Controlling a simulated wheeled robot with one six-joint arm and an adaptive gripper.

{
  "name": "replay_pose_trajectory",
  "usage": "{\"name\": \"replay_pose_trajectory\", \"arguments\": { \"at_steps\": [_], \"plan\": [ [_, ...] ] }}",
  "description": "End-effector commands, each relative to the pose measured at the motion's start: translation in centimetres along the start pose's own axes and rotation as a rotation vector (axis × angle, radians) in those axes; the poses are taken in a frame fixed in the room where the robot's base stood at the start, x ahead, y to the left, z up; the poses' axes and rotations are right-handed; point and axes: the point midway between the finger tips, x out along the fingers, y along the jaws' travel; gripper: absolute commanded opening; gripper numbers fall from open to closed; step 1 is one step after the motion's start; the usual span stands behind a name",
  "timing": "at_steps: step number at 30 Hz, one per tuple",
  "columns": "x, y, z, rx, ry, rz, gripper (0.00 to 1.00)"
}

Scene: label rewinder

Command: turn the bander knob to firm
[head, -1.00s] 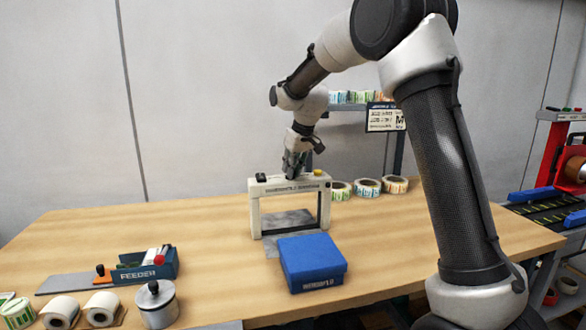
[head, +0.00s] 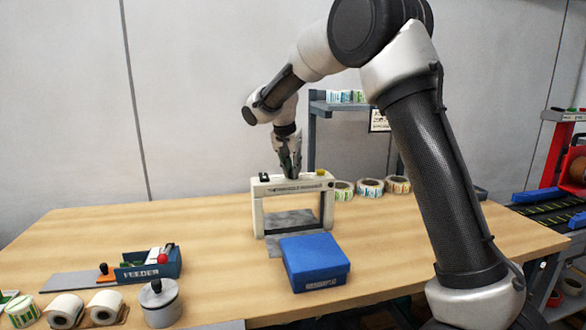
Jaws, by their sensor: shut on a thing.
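The bander (head: 258,215) is a white arch-shaped frame with a dark inner opening, standing on the table past the blue box. My gripper (head: 290,174) points down at the middle of its top beam, shut on the bander knob. The fingers hide the knob, so I cannot see its pointer or setting. On the top beam, a small dark part (head: 264,177) sits left of my gripper and a yellow part (head: 320,172) sits to its right.
A blue box (head: 315,263) stands in front of the bander. Label rolls (head: 370,188) stand behind it to the right, near a grey rack (head: 312,135). A feeder (head: 150,263), white rolls and a metal canister (head: 159,302) are at the left. The table's middle left is clear.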

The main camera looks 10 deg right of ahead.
Motion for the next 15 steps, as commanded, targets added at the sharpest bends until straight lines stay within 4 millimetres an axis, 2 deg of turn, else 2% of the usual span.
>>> {"name": "replay_pose_trajectory", "arguments": {
  "at_steps": [15],
  "plan": [
    [0.05,-0.47,-0.04,0.343,-0.001,0.142,0.00]
  ]
}}
